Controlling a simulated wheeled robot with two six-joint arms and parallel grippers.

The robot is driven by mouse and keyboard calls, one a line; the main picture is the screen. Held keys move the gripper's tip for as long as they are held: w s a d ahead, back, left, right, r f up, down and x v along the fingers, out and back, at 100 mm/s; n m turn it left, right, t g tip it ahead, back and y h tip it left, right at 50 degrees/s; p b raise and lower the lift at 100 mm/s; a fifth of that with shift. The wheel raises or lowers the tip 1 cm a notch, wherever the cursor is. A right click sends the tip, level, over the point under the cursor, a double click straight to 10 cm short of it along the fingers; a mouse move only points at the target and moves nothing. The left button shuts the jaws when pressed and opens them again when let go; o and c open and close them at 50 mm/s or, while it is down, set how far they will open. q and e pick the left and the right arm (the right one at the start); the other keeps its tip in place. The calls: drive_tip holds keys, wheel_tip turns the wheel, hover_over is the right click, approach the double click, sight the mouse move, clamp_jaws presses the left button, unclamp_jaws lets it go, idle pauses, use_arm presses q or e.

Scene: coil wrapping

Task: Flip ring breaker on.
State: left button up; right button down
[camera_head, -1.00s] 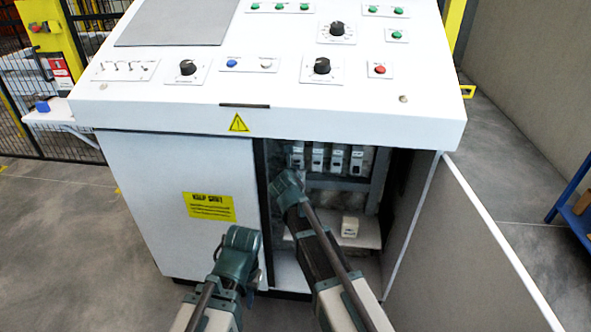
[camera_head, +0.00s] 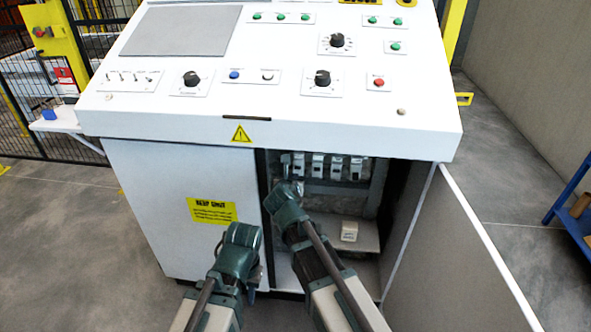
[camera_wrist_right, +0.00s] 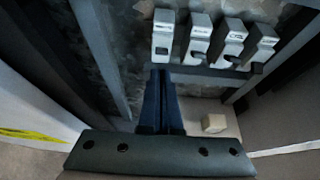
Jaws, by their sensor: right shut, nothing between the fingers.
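A row of several small grey-white breakers (camera_head: 317,166) is mounted inside the open cabinet, and it shows closer in the right wrist view (camera_wrist_right: 197,40). Their labels are too small to read, so I cannot tell which is the ring breaker. The leftmost breaker (camera_wrist_right: 163,37) shows a dark slot, while the others have dark levers sticking out low. My right gripper (camera_wrist_right: 160,74) is shut and empty, its dark blue fingertips just below the leftmost breaker; contact is unclear. My left gripper (camera_head: 253,274) is low in front of the closed cabinet panel; its fingers are mostly hidden.
The white console (camera_head: 270,110) overhangs the opening. The cabinet door (camera_head: 460,245) stands open at the right. A small pale block (camera_head: 349,231) sits on a ledge below the breakers, also seen in the wrist view (camera_wrist_right: 214,123). A dark post borders the opening's left side.

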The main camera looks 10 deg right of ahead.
drive_tip(key=p+v, duration=0.2)
drive_tip(key=v, duration=0.4)
drive_tip(key=shift+s, duration=0.4)
drive_tip(key=shift+a, duration=0.1)
drive_tip(key=s+a+r+m+g+p, duration=0.1)
drive_tip(key=s+r+m+g+p, duration=0.2)
drive_tip(key=s+m+p, duration=0.4)
drive_tip(key=s+a+r+m+g+y+p, duration=0.1)
drive_tip(key=s+r+m+g+p, duration=0.3)
drive_tip(key=s+m+p, duration=0.4)
drive_tip(key=s+a+r+m+g+y+p, duration=0.1)
drive_tip(key=s+r+m+g+p, duration=0.3)
drive_tip(key=s+m+p, duration=0.4)
drive_tip(key=s+m+g, duration=0.1)
drive_tip(key=m, duration=0.5)
drive_tip(key=shift+g, duration=0.3)
